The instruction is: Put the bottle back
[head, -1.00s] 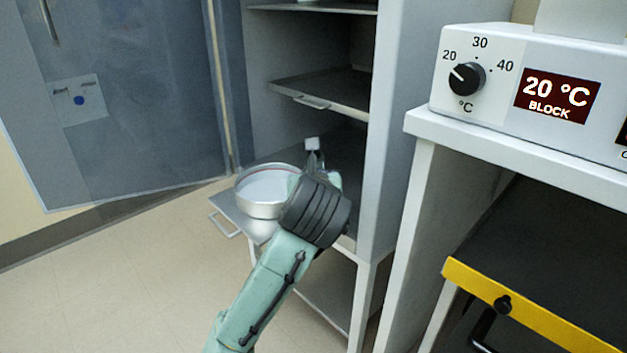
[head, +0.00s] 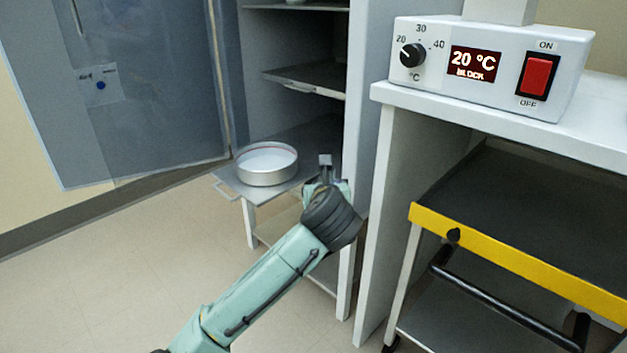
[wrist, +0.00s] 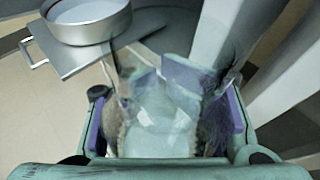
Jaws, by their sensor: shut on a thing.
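My gripper (head: 326,172) is in front of the open cabinet, just right of the round pan as the head view shows it. In the wrist view my gripper (wrist: 168,95) is shut on a pale, translucent thing, which I take to be the bottle (wrist: 160,118). It fills the space between the fingers, and its outline is blurred. In the head view the bottle is mostly hidden by my wrist and fingers, and I cannot make it out clearly.
A round metal pan (head: 266,165) sits on the cabinet's pulled-out lower shelf (head: 228,181); a middle shelf (head: 305,77) is above. The cabinet's side wall (head: 362,110) is close to my gripper. A bench with a control box (head: 490,60) and a yellow-edged cart (head: 500,258) stand right.

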